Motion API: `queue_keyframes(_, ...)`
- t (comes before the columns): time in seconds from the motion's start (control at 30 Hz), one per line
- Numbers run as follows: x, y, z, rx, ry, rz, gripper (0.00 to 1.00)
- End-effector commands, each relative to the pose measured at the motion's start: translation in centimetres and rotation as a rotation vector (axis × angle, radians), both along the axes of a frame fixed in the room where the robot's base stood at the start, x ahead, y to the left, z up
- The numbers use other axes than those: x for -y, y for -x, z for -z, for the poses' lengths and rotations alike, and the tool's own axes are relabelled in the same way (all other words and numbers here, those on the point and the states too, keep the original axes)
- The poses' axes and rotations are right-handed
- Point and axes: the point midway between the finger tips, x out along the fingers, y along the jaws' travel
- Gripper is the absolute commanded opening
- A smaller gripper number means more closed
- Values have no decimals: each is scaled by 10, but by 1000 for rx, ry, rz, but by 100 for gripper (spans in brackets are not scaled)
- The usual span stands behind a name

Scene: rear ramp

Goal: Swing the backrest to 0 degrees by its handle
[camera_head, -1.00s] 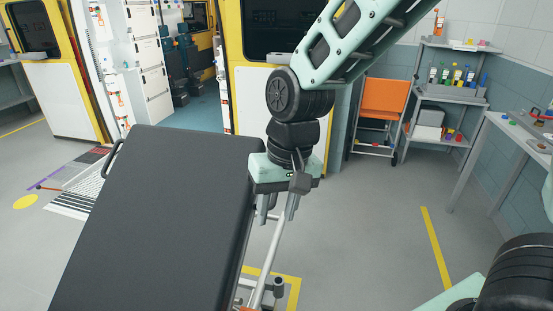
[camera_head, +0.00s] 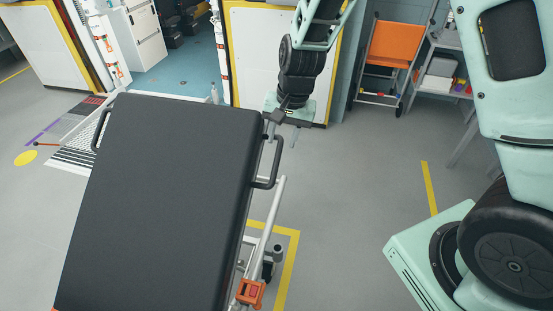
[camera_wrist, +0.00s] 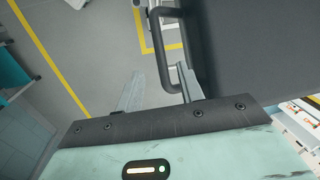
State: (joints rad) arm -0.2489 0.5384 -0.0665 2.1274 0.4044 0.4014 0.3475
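The backrest (camera_head: 160,200) is a dark grey padded panel, tilted up, filling the left middle of the head view. Its black U-shaped handle (camera_head: 273,170) juts from the right edge near the top corner; another handle (camera_head: 100,130) is on the left edge. My gripper (camera_head: 282,155) is at that top right corner, fingers pointing down beside the right handle. In the wrist view, my gripper (camera_wrist: 160,73) has its two fingers apart. The handle (camera_wrist: 163,50) is close to the right finger there, its lower end reaching between the fingers. I cannot tell whether they touch.
The stretcher frame (camera_head: 262,240) with an orange part (camera_head: 250,292) stands under the backrest's right side. A ramp (camera_head: 85,140) leads to the ambulance behind. An orange folding chair (camera_head: 390,45) stands at the back right. The floor right of the stretcher is clear.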

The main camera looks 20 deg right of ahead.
Motion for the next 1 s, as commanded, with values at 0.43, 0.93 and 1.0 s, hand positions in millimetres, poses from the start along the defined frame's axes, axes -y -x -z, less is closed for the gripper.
queue_keyframes(0.43, -11, -6, 79, -1, 0, -1, 38)
queue_keyframes(0.93, -14, -7, 95, 1, -1, -1, 38)
queue_keyframes(1.0, -13, -8, 95, 1, -1, -1, 24)
